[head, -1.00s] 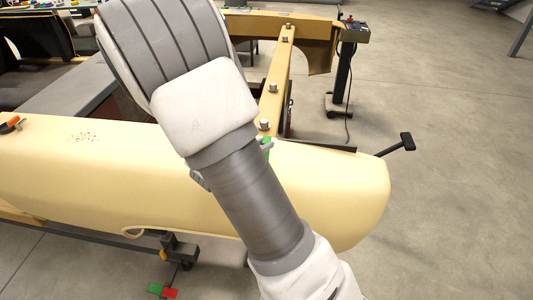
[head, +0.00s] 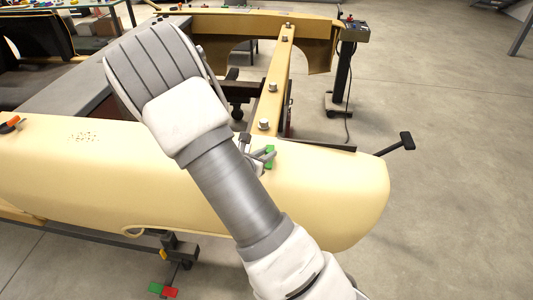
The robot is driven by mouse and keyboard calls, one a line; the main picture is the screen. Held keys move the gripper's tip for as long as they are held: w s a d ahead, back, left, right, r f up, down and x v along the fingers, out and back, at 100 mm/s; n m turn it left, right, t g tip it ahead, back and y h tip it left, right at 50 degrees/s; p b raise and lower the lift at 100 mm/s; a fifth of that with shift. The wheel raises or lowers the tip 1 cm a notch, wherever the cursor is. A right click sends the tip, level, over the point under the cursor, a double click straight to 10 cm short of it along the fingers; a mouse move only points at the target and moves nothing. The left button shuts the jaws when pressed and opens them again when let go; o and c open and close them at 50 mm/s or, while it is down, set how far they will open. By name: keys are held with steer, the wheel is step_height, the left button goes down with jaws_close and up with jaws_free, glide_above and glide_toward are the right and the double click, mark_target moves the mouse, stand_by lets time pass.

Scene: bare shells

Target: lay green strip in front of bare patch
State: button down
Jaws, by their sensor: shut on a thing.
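A green strip (head: 270,151) shows at the tip of my gripper (head: 264,156), over the cream shell's upper edge near the right end. My gripper is shut on the strip; my arm hides part of the jaws. I cannot tell whether the strip touches the shell.
A cream rail with bolts (head: 275,97) runs back from the shell. A black bar with a pad (head: 407,142) sticks out at the right. An orange-and-black tool (head: 11,124) lies at the left. Green and red blocks (head: 163,290) sit below the shell. Floor at right is clear.

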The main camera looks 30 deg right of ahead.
steer(key=shift+f, duration=0.25)
steer(key=c, duration=0.8)
jaws_free()
steer(key=shift+r, duration=0.1)
steer(key=shift+o, duration=0.2)
steer(key=shift+r, duration=0.1)
